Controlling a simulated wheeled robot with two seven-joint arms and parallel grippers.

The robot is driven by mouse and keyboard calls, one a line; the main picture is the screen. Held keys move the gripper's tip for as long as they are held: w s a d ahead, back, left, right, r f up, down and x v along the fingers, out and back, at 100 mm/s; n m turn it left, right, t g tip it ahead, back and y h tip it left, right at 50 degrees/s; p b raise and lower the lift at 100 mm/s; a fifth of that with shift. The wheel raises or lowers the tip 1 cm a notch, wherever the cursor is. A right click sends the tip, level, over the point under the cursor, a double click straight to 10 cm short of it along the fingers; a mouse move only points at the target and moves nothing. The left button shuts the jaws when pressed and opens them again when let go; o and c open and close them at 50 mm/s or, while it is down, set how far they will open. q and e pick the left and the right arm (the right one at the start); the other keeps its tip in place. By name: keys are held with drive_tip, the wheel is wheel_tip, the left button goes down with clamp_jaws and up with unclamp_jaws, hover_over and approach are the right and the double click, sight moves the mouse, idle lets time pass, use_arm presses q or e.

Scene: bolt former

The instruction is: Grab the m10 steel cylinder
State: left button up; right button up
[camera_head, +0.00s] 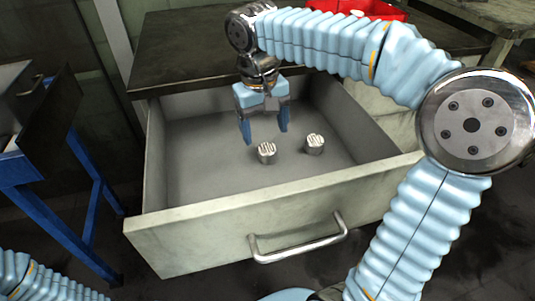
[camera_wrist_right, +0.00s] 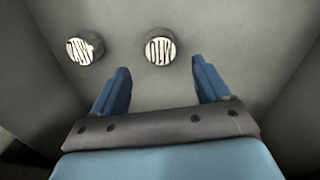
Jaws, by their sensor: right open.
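Two short grey steel cylinders with striped light tops stand upright on the drawer floor. In the head view one cylinder (camera_head: 266,153) is at the left and nearer, and the other cylinder (camera_head: 314,143) is to its right. I cannot tell which one is the m10. My right gripper (camera_head: 264,135) is open and empty, fingers down inside the drawer, beside the left cylinder. In the right wrist view one cylinder (camera_wrist_right: 160,46) lies just beyond the gap between the open fingers (camera_wrist_right: 161,80), and the other cylinder (camera_wrist_right: 85,48) is to its left. My left gripper is out of view.
The open drawer (camera_head: 185,215) has raised walls on all sides and a metal handle (camera_head: 298,245) in front. A dark worktop (camera_head: 180,60) sits behind it, with a red bin (camera_head: 345,8) at the back. A blue-legged table (camera_head: 40,200) stands at the left.

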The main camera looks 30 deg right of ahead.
sight(267, 148)
drive_tip(key=f, duration=0.3)
drive_tip(key=f+b, duration=0.1)
drive_tip(key=f, duration=0.1)
drive_tip(key=shift+s+f, duration=0.2)
drive_tip(key=shift+s, duration=0.2)
drive_tip(key=c, duration=1.4)
drive_tip(key=shift+o, duration=0.2)
drive_tip(key=shift+r, duration=0.15)
